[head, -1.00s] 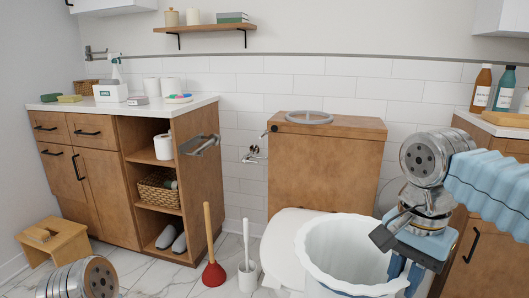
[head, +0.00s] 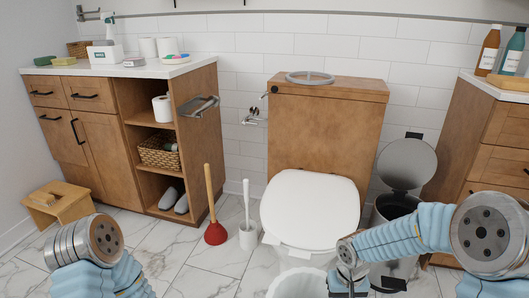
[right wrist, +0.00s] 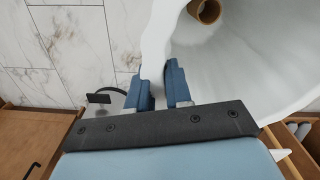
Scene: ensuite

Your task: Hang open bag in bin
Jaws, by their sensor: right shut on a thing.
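The white open bag (head: 297,284) shows only as a rim at the bottom edge in the head view, in front of the toilet. In the right wrist view its wall (right wrist: 245,60) fills the upper right. My right gripper (right wrist: 160,84) is shut on the bag's rim, one finger on each side; in the head view it (head: 345,290) is partly cut off. The bin (head: 397,207) stands right of the toilet with its round grey lid (head: 407,163) up; my right arm hides its lower part. My left arm enters at lower left, its gripper out of frame.
The closed toilet (head: 310,205) is left of the bin, a wooden cabinet (head: 490,130) right of it. A plunger (head: 214,232) and toilet brush (head: 248,235) stand on the floor. A grey ring (head: 310,77) lies on the tank. A brown tube (right wrist: 205,10) shows within the bag's outline.

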